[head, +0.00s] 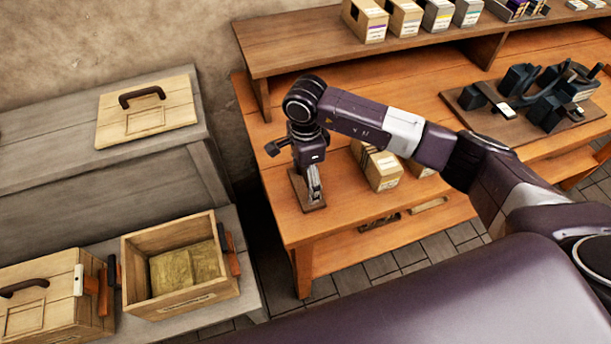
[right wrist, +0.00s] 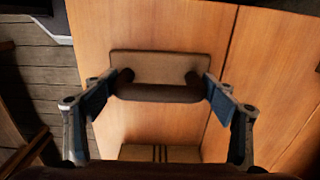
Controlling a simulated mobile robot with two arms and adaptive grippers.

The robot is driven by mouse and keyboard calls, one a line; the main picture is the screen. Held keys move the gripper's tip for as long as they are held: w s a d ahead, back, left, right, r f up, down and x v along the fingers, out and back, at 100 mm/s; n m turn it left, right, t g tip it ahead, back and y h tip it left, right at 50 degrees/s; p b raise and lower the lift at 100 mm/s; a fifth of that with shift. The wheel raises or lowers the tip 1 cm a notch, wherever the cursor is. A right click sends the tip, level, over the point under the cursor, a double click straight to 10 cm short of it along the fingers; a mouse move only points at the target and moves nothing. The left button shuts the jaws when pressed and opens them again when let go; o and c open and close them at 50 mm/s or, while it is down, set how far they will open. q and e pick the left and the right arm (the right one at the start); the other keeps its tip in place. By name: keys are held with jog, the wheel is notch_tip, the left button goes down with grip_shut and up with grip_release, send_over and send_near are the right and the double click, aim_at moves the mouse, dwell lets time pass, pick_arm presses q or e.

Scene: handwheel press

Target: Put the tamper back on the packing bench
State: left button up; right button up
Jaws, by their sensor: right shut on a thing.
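The packing bench (head: 343,195) is an orange wooden bench with a raised shelf. The tamper is a flat brown board (right wrist: 155,65) with a dark bar handle (right wrist: 155,94) on two posts. In the head view its board (head: 298,186) is at the bench's near left end, partly hidden by my gripper. My right gripper (head: 314,188) points down over it. In the right wrist view, the gripper's fingers (right wrist: 160,94) are at both ends of the handle, shut on it. I cannot tell whether the board touches the bench top. My left gripper is not in view.
Small cartons (head: 380,168) stand on the bench right of the tamper. A dark fixture (head: 540,95) is further right, and boxes line the shelf (head: 300,55). An open crate (head: 190,300), a lidded crate (head: 50,295) and a wooden lid (head: 150,115) are at left. A gap separates the benches.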

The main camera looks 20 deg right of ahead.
aim_at(305, 173)
jog(key=shift+f, duration=0.15)
jog(key=o, duration=1.1)
jog(key=shift+o, duration=0.2)
jog(key=shift+r, duration=0.35)
notch_tip(305, 173, up, 11)
jog(key=shift+f+b, duration=0.2)
jog(key=shift+b, duration=1.05)
jog(key=shift+s+r, duration=0.1)
jog(key=shift+r, duration=0.45)
